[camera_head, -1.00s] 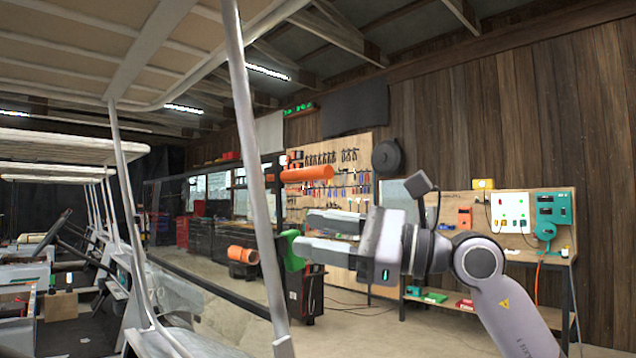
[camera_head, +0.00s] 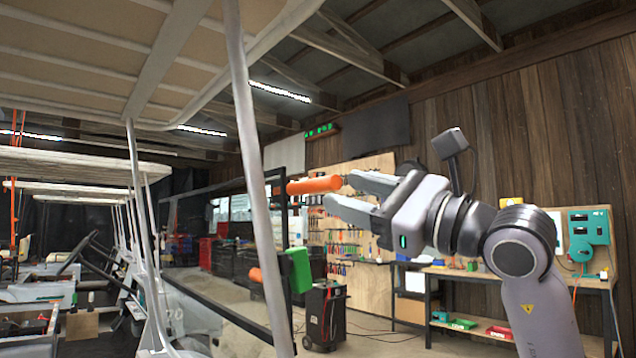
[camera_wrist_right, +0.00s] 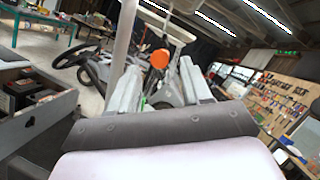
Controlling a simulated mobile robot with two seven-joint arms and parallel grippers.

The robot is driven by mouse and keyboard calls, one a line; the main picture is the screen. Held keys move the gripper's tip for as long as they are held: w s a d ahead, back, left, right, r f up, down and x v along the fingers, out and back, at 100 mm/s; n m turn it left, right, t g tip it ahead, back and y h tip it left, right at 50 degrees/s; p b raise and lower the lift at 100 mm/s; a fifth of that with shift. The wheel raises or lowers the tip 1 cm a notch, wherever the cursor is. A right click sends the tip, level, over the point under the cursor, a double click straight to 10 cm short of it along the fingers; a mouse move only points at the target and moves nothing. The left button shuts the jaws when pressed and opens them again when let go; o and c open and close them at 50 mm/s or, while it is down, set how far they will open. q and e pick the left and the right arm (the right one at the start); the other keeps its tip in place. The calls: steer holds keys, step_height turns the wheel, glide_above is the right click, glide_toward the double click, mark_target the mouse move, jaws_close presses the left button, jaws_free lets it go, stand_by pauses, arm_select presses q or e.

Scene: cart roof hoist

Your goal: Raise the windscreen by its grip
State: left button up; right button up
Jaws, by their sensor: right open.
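The windscreen (camera_head: 215,291) is a dark-framed clear panel behind the cart's pale front post. An orange cylindrical grip (camera_head: 314,185) sticks out to the right from its frame near the upper right corner. My right gripper (camera_head: 340,191) is open, with its fingertips at the grip's free end. In the right wrist view, the grip's round orange end (camera_wrist_right: 160,58) lies between the two fingertips, at or just beyond them. I cannot tell whether they touch it. A green block (camera_head: 299,270) with a smaller orange piece (camera_head: 256,275) sits lower by the frame. My left gripper is not in view.
The cart's pale post (camera_head: 257,170) stands left of the grip, under the roof (camera_head: 80,50). A workbench (camera_head: 470,278) and a pegboard (camera_head: 350,225) stand behind my right arm. A dark wheeled cabinet (camera_head: 325,315) stands below. The air around the gripper looks clear.

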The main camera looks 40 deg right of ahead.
mark_target(323, 184)
steer(key=p+x, duration=0.1)
steer(key=x, duration=0.3)
steer(key=shift+r, duration=0.15)
steer(key=shift+w+a+r+p, duration=0.1)
steer(key=shift+w+a+p, duration=0.1)
steer(key=shift+w+p, duration=0.3)
steer(key=shift+w, duration=0.1)
jaws_close()
steer(key=shift+a, duration=0.1)
